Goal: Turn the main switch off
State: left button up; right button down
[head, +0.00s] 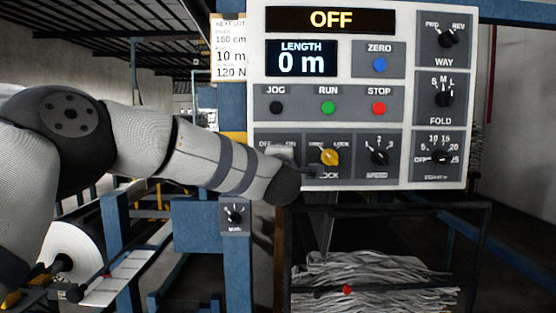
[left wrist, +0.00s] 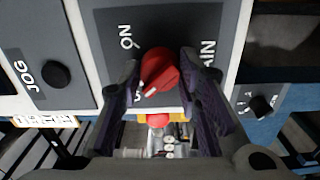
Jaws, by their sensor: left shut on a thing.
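The main switch is a red knob (left wrist: 159,72) on a dark plate with ON and MAIN lettering in the left wrist view. Its white mark lies on the lower left part of the knob, toward a label that a finger partly hides. My left gripper (left wrist: 162,80) has its two fingers on either side of the knob and is shut on it. In the head view my left gripper (head: 292,172) is at the lower left of the control panel (head: 257,100), over the OFF/ON plate, and hides the switch. The top display (head: 331,19) reads OFF. My right gripper is not in view.
A yellow lock knob (head: 330,157) and a black speed knob (head: 380,157) sit just right of my gripper. Jog, green run (head: 328,108) and red stop (head: 379,108) buttons are above. A bin of crumpled grey strips (head: 375,280) stands below the panel.

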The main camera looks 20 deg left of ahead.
pick_arm(q)
jog(key=shift+d+n, duration=0.1)
jog(key=shift+n, duration=0.2)
dwell(0.4)
jog(key=o, duration=1.2)
jog(key=shift+w, duration=0.1)
jog(key=shift+c, duration=0.2)
jog(key=v, duration=1.2)
